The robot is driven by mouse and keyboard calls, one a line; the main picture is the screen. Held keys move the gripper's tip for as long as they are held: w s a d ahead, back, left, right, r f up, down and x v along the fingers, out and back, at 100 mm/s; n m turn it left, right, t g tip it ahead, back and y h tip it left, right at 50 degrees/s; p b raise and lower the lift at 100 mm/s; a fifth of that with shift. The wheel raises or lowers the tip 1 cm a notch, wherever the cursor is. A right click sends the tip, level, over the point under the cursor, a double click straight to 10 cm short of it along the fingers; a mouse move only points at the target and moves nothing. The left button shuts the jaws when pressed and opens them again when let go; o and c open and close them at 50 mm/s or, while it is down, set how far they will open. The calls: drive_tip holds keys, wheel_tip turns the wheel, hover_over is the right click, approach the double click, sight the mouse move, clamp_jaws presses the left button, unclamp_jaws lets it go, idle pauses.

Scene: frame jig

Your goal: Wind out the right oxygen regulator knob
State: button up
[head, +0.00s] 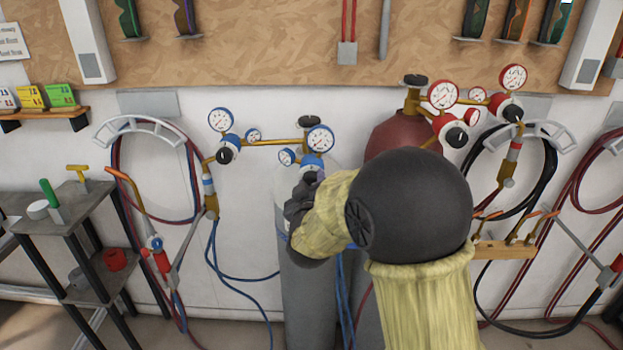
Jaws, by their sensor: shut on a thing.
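The right oxygen regulator (313,160) is blue, with a large white-faced gauge above and a smaller gauge at its left. It sits at the top of a grey cylinder (308,292). My gripper (308,181) is shut at the lower front of this regulator, on its knob. The knob is largely hidden by my dark gripper, so its turn cannot be read. My arm comes in from the lower right, in a yellowish sleeve with a large dark round joint.
A left blue regulator (227,142) with a black knob hangs at the manifold pipe's left end. Red regulators (447,126) stand at the right on a dark red cylinder (391,138). Coiled hoses hang on both sides. A grey shelf (75,222) stands at the left.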

drive_tip(key=n+p, duration=0.3)
drive_tip(key=n, duration=0.3)
drive_tip(key=shift+r+n+p, duration=0.1)
drive_tip(key=shift+n+p, duration=1.35)
drive_tip(key=shift+n, duration=0.75)
drive_tip(key=o, duration=1)
drive_tip(key=shift+s, duration=0.1)
drive_tip(key=s+b, duration=1)
drive_tip(key=s, duration=0.7)
drive_tip(key=shift+s, duration=0.15)
